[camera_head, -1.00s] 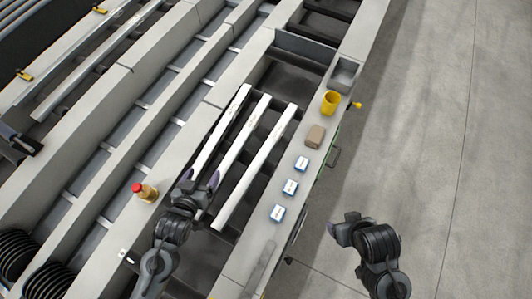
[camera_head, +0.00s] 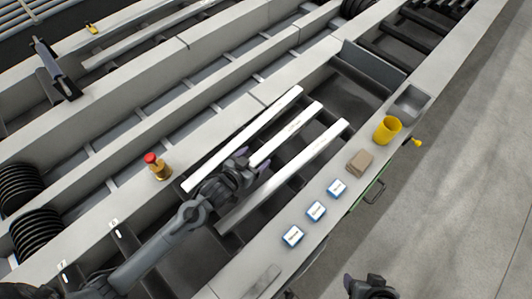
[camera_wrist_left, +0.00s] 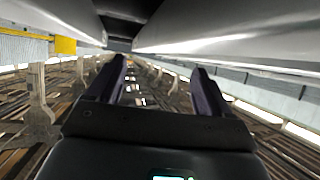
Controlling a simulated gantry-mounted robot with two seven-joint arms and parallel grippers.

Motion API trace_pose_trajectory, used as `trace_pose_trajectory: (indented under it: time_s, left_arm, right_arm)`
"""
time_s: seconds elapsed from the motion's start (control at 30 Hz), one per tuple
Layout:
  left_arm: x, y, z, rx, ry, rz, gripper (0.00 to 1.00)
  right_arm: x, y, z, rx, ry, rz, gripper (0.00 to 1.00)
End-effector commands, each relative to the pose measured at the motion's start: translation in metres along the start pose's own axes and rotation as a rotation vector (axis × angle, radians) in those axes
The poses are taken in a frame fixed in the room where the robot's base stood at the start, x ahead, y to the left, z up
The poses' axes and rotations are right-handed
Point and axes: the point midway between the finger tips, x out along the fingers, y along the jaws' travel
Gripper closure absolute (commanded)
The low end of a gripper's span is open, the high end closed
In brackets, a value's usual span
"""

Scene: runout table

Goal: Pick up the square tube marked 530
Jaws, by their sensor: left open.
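Three pale square tubes lie side by side on the dark rack: a left tube (camera_head: 245,138), a middle tube (camera_head: 288,133) and a right tube (camera_head: 290,172). Small marks show on them, but I cannot read which is 530. My left gripper (camera_head: 253,163) is open at the near part of the middle tube, hiding it there. In the left wrist view its two dark fingers (camera_wrist_left: 160,85) stand apart with nothing visible between them, and large grey surfaces pass above left and right. My right gripper (camera_head: 368,284) is cut off at the bottom edge; its jaws are unclear.
On the right rail stand a yellow cup (camera_head: 387,130), a brown block (camera_head: 360,162), several blue-and-white boxes (camera_head: 316,210) and a grey bin (camera_head: 408,103). A red-topped button (camera_head: 156,165) stands on the left rail. Open floor lies to the right.

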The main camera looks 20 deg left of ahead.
Motion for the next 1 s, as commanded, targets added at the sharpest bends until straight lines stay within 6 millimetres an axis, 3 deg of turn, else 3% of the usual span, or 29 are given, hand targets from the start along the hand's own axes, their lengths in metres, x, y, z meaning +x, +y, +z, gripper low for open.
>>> trace_pose_trajectory:
  time_s: [0.23, 0.53, 0.87, 1.0]
  left_arm:
    - [0.015, 0.001, 0.001, 0.000, 0.002, 0.000, 0.19]
    - [0.051, 0.002, 0.003, 0.000, 0.001, 0.000, 0.19]
    - [0.058, 0.002, 0.003, 0.000, 0.000, 0.000, 0.19]
    - [0.058, 0.002, 0.003, 0.000, 0.000, 0.000, 0.36]
  right_arm:
    - [0.003, 0.001, 0.001, -0.005, -0.001, 0.004, 0.29]
    - [0.010, 0.003, 0.004, -0.010, -0.002, 0.009, 0.29]
    - [0.010, 0.002, 0.004, -0.008, -0.002, 0.007, 0.29]
    - [0.011, 0.001, 0.004, -0.005, -0.002, 0.004, 0.29]
